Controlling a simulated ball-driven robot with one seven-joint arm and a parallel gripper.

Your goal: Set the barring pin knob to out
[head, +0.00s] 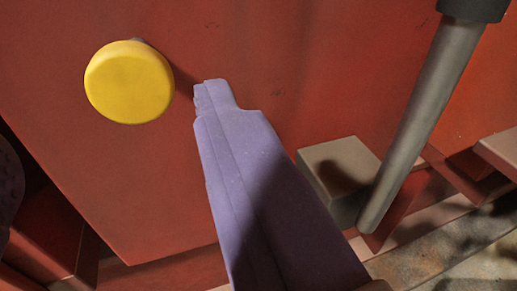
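A round yellow knob (129,84) stands out from a red panel at the upper left of the head view. A bit of grey stem shows behind its top edge. I take it to be the barring pin knob; no label shows. My gripper (211,93) reaches up from the bottom middle as one purple, stepped shape. Its tip is to the right of the knob, with a gap of red panel between them in the picture. The fingers overlap in this view, so I cannot tell whether they are apart. Nothing is seen held.
The red panel (300,60) fills most of the view. A grey rod (422,110) slants down at the right, beside a grey-brown block (340,165). Red ledges lie at the lower left and lower right. A dark rounded part (8,185) shows at the left edge.

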